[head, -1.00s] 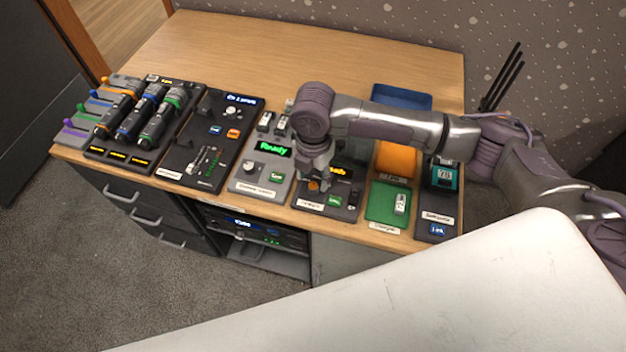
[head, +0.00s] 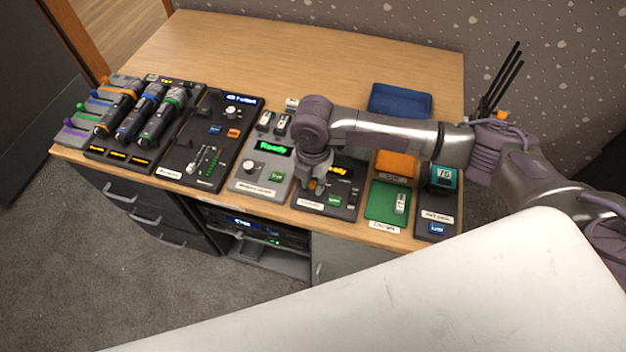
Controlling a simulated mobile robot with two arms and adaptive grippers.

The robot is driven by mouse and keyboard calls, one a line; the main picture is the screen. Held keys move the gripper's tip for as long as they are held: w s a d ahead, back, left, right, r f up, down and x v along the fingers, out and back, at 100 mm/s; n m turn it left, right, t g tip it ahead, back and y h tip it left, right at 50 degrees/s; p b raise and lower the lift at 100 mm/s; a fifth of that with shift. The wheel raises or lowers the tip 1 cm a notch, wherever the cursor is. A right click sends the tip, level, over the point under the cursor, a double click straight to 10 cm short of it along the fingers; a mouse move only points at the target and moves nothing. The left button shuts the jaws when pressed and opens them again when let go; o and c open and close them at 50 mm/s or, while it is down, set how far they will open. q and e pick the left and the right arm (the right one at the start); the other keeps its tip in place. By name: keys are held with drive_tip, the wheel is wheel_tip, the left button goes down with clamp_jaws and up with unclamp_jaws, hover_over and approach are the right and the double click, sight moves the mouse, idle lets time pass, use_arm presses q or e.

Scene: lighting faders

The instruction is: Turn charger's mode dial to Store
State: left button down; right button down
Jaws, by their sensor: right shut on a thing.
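The charger is a dark panel (head: 343,211) near the front edge of the desk, with a partly covered lit yellow display (head: 343,170) and a small green button (head: 334,201). My right gripper (head: 316,187) points down over the panel's left part. It is shut on what seems to be the mode dial, which is mostly hidden by the fingers. A bit of orange shows at the fingertips. The dial's pointer and its markings cannot be read. My left gripper is not in view.
A grey panel reading "Ready" (head: 273,149) stands just left of the charger. Green (head: 379,212), orange and blue (head: 400,99) trays lie to the right, beside a dark device with a teal display (head: 444,177).

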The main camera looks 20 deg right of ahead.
drive_tip(key=shift+r+n+p, duration=0.15)
drive_tip(key=shift+n+p, duration=0.5)
drive_tip(key=shift+n, duration=0.05)
drive_tip(key=n+p, duration=0.2)
drive_tip(key=n, duration=0.1)
drive_tip(key=n+p, duration=0.1)
drive_tip(key=n, duration=0.3)
drive_tip(key=shift+n+p, duration=0.45)
drive_tip(key=shift+n, duration=1.25)
drive_tip(key=c, duration=1)
unclamp_jaws()
